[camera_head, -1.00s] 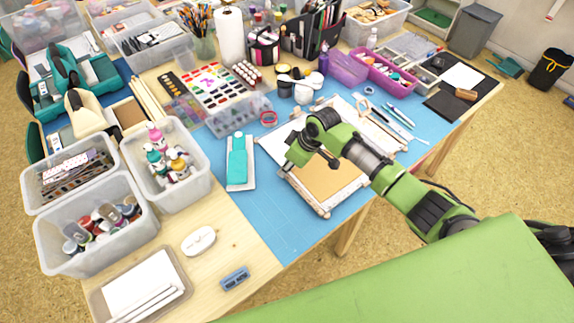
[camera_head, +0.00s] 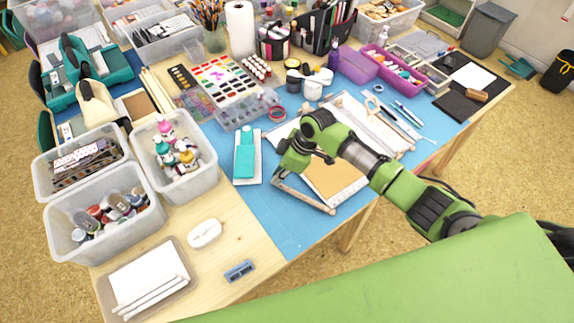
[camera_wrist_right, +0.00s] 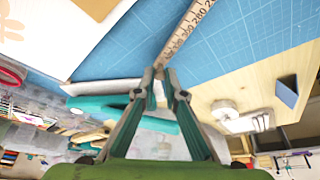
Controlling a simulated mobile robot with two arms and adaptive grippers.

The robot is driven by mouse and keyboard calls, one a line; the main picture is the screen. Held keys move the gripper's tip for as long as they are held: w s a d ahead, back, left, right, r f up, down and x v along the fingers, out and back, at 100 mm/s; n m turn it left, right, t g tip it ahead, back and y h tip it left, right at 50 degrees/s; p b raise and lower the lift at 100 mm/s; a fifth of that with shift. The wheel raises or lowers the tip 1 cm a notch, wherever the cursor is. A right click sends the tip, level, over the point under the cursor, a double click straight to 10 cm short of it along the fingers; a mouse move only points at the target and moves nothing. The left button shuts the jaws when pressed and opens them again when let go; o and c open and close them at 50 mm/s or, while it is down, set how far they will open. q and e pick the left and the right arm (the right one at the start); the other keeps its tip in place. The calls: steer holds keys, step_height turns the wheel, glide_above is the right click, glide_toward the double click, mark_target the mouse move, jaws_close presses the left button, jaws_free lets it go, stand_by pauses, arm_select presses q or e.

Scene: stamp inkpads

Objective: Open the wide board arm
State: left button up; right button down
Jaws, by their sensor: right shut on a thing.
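The board (camera_head: 338,182) lies on the blue cutting mat, with a brown face and a pale ruled edge. A narrow wooden arm (camera_head: 306,197) slants out from its near corner, with blue mat showing between arm and board. My right gripper (camera_head: 280,173) is at the arm's far left end, low over the mat. In the wrist view the arm shows as a ruler-marked strip (camera_wrist_right: 187,35) running to my fingertips (camera_wrist_right: 160,72), which are shut on its end. My forearm hides part of the board. My left gripper is not in view.
A paint box (camera_head: 246,110) and a red tape roll (camera_head: 277,114) are behind. Pens (camera_head: 408,113) lie right of the board. The mat (camera_head: 275,222) is clear in front.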

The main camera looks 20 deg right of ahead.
steer(key=s+a+n, duration=0.1)
steer(key=s+n, duration=0.1)
steer(key=s+a+n+g, duration=0.1)
steer(key=s+a, duration=0.1)
steer(key=s+a+n+g, duration=0.1)
steer(key=s+n, duration=0.1)
steer(key=shift+s+a+n+y+p, duration=0.3)
steer(key=shift+s, duration=0.05)
steer(key=s+n, duration=0.2)
steer(key=s+n+g, duration=0.1)
steer(key=s, duration=0.2)
steer(key=s+n+g, duration=0.1)
steer(key=s+n, duration=0.1)
steer(key=s, duration=0.1)
steer(key=shift+a+n, duration=0.3)
steer(key=shift+a, duration=0.1)
steer(key=shift+s+d+n+g+h+p, duration=0.15)
steer(key=shift+s+n+g+h, duration=0.1)
steer(key=shift+s+n, duration=0.25)
steer(key=shift+s+d+n+g+h+p, duration=0.15)
steer(key=shift+s+n+h, duration=0.15)
steer(key=shift+s, duration=0.3)
steer(key=c, duration=2.1)
jaws_free()
steer(key=v, duration=1.2)
steer(key=shift+s, duration=0.1)
steer(key=shift+a, duration=0.1)
